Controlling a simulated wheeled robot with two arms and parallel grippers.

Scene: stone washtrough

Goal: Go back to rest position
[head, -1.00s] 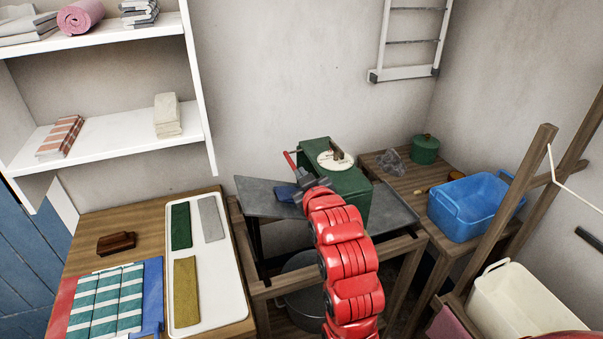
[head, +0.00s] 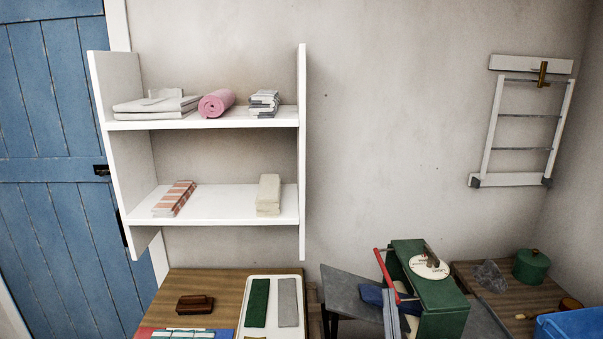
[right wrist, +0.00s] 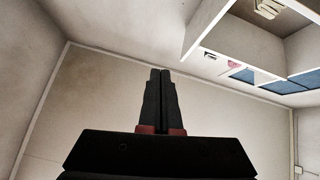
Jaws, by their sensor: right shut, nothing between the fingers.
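My right gripper (right wrist: 160,75) shows in the right wrist view, its two dark fingers together with nothing between them. Plain pale wall or ceiling surfaces lie beyond its tips, and nothing touches it. Part of the white shelf unit (right wrist: 213,35) shows at the upper right of that view. I cannot make out either arm in the head view. My left gripper is not in view.
The white wall shelf (head: 230,219) holds folded cloths and a pink roll (head: 216,103). Below are a wooden table (head: 230,283) with a white tray (head: 271,285), a green box (head: 436,300) with a red lever, and a blue tub (head: 575,325). A blue door (head: 50,110) stands left.

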